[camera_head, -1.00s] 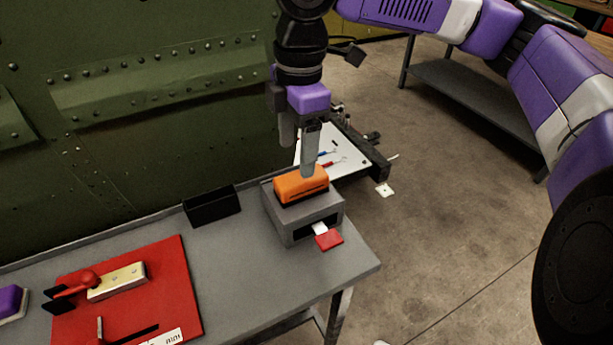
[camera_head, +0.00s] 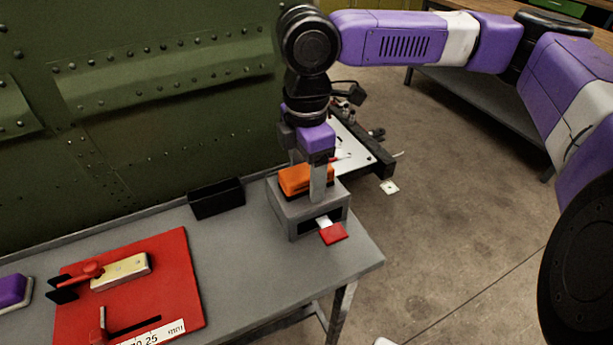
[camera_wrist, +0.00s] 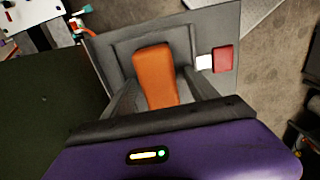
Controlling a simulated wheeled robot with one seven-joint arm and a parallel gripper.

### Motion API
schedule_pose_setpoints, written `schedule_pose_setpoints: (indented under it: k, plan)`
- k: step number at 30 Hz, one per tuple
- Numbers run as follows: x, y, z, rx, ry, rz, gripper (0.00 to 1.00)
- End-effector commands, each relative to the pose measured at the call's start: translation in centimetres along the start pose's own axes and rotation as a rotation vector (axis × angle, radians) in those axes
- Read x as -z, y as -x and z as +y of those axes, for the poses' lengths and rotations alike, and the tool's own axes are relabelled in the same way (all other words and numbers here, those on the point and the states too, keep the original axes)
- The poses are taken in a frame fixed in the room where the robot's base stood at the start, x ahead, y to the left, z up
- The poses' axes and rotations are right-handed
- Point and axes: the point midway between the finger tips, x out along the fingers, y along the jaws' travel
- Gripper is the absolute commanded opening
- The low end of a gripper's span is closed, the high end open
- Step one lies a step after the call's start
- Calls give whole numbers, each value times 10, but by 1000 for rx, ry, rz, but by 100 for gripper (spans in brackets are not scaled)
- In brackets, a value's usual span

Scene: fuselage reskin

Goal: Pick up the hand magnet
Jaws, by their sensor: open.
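An orange block (camera_head: 296,180), which looks like the hand magnet, sits on top of a grey box (camera_head: 288,222) near the right end of the bench. It also shows in the wrist view (camera_wrist: 154,72), between my two fingers. My gripper (camera_head: 308,182) points down over it and is open. One finger stands in front of the block in the head view and hides part of it. In the wrist view the fingers lie on either side of the orange block, with a gap visible on each side. I cannot tell whether the fingertips touch the box top.
A red tag on a white strip (camera_head: 333,233) sticks out of the box's front slot. A black bin (camera_head: 216,198) stands left of the box. A red board (camera_head: 180,280) with tools lies further left. The green riveted panel (camera_head: 150,120) rises behind the bench.

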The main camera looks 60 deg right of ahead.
Motion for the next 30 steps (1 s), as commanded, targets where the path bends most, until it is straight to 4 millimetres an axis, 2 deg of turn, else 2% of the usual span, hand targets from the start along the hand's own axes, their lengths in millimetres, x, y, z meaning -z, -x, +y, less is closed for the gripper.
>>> schedule_pose_setpoints:
  k: [2,12,23,30]
  plan:
    - [0,0,0,0,0,0,65]
    - [0,0,0,0,0,0,0]
    - [0,3,0,-1,0,1,0]
    - [0,24,1,-3,0,1,0]
